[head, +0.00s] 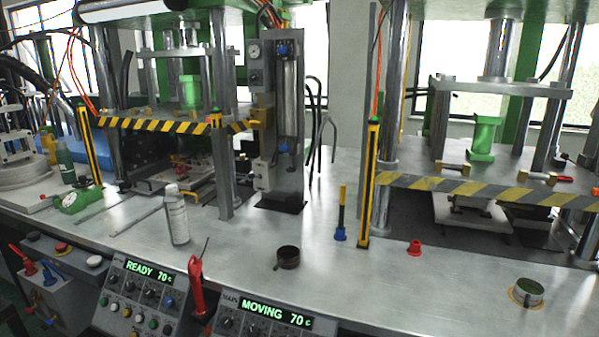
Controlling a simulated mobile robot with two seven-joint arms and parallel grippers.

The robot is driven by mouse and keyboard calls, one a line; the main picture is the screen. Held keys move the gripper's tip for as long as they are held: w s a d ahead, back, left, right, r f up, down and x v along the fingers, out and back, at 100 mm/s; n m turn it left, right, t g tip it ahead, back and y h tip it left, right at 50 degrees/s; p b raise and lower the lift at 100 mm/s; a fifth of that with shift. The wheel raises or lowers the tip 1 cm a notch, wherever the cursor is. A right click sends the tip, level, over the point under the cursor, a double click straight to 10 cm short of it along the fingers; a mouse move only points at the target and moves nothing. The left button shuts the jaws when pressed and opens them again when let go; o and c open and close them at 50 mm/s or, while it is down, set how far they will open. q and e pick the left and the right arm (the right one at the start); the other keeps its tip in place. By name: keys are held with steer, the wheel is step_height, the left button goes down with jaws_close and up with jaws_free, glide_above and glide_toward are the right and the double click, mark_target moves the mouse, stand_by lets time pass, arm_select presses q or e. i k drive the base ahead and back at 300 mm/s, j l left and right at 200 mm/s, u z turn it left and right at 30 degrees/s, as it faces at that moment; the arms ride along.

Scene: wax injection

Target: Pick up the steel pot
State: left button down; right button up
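Neither of my grippers shows in the head view, and nothing is touching either pot.
Presses with striped yellow-black bars (480,190) stand behind. Bench around the steel pot is clear.

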mark_target(527, 298)
steer(key=z, duration=1.4)
steer(key=i+l, duration=0.35)
steer(key=l, duration=0.15)
steer(key=i+l+u, duration=0.25)
steer(key=l, duration=0.3)
steer(key=i+l+u, duration=0.15)
steer(key=k+l, duration=0.05)
steer(key=l, duration=0.05)
